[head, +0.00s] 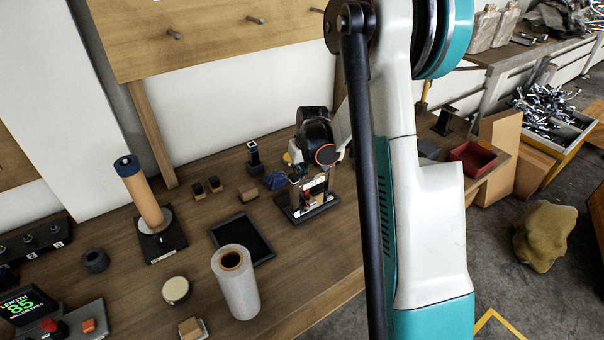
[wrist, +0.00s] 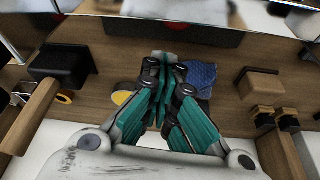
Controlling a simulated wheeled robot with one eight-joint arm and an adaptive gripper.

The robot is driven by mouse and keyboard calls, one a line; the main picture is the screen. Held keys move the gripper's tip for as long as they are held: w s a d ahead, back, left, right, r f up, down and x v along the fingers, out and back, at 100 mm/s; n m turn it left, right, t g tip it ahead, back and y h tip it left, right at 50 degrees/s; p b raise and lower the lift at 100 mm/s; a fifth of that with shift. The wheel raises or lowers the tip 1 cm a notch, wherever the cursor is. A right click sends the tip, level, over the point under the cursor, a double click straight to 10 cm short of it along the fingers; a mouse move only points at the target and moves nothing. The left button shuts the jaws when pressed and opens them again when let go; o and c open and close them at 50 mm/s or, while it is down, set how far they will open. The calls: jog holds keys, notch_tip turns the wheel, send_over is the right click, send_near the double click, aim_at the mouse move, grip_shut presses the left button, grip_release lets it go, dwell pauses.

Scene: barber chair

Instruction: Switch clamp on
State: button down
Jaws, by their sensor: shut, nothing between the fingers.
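My gripper (wrist: 162,62) is shut, with its teal fingers together and empty in the wrist view. Its fingertips appear over or near a crumpled blue cloth (wrist: 201,78), with a yellow round thing (wrist: 122,97) to the left. In the head view my dark wrist hangs over a small stand with a black base (head: 302,213), close to the blue cloth (head: 275,181); the fingers are hard to make out there. I cannot tell for sure which thing is the clamp or its switch. A black block-like fixture (wrist: 62,62) stands left of the fingers.
The wooden bench (head: 110,270) holds a black tray (head: 242,239), a white roll (head: 236,285), a tan cylinder on a stand (head: 142,195) and a length display (head: 28,305) with coloured buttons. Small wooden blocks (head: 248,194) lie near the cloth. A red bin (head: 472,160) is at right.

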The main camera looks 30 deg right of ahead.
jog(key=w+p+v, duration=0.1)
jog(key=p+v, duration=0.2)
jog(key=v, duration=0.6)
jog(key=shift+r+p, duration=0.3)
jog(key=shift+r, duration=0.25)
